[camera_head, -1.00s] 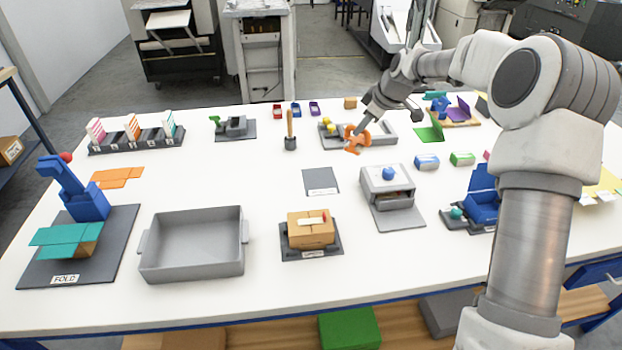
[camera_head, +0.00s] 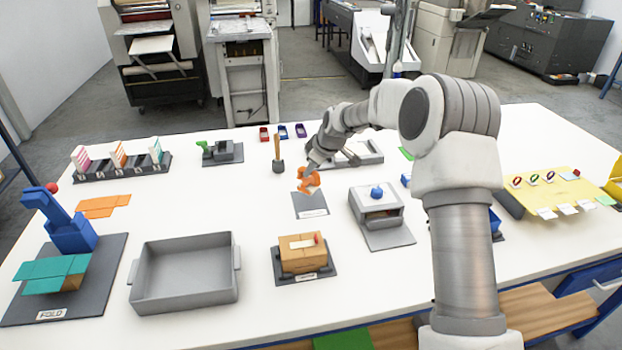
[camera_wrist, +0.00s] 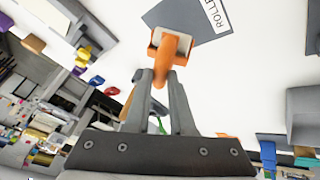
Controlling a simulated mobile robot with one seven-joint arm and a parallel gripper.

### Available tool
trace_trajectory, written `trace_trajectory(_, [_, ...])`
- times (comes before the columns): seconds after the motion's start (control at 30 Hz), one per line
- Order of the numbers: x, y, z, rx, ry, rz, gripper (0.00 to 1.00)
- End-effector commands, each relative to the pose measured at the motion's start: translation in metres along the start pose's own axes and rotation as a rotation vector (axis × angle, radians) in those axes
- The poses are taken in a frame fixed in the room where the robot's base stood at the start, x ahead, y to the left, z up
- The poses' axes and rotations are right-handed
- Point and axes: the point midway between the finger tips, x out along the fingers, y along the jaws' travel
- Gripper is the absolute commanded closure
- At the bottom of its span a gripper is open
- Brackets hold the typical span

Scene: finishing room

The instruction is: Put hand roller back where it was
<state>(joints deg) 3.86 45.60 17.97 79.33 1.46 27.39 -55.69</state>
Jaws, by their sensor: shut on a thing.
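The orange hand roller (camera_head: 308,181) is held by my gripper (camera_head: 314,167), above the far part of a grey mat (camera_head: 310,205). In the wrist view my gripper (camera_wrist: 160,76) is shut on the roller's orange handle (camera_wrist: 165,62), and the roller's pale drum faces away from me. In that view the grey mat (camera_wrist: 203,20) lies beyond the roller and bears a white label reading "ROLLE", cut off by the frame edge. I cannot tell the exact height of the roller above the mat.
A wooden-handled tool (camera_head: 277,155) stands left of the roller. A grey tray (camera_head: 362,155) lies behind it, partly hidden by my arm. A grey box with a blue knob (camera_head: 378,208) stands at right, and a cardboard box (camera_head: 302,253) on a dark base is nearer.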

Motion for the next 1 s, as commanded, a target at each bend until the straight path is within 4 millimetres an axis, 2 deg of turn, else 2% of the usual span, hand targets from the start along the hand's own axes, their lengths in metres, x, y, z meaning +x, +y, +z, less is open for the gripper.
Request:
trace_trajectory(0.3, [0.032, -0.01, 0.017, 0.001, -0.001, -0.001, 1.0])
trace_trajectory(1.0, [0.046, -0.014, 0.026, 0.0, -0.003, -0.002, 1.0])
